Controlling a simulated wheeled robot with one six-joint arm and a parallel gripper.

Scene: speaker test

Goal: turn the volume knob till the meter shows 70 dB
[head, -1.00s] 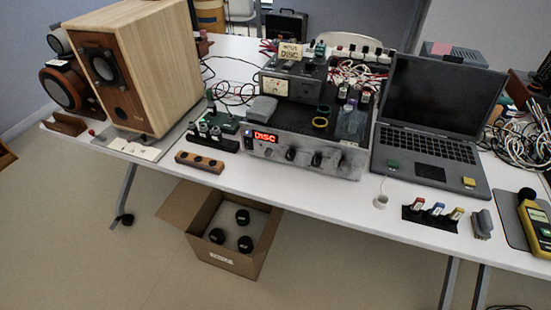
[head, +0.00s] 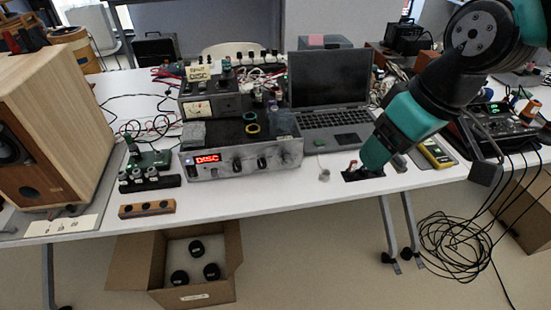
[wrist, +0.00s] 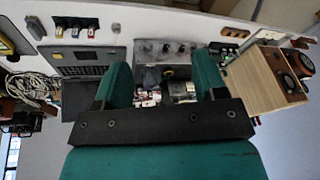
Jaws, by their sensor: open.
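A wooden speaker (head: 90,100) stands at the left. An open laptop (head: 330,85) is right of the amplifier. A wooden block with holes (head: 147,209) lies near the front edge. A cardboard box (head: 225,265) sits under the table. Cables hang at the right.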

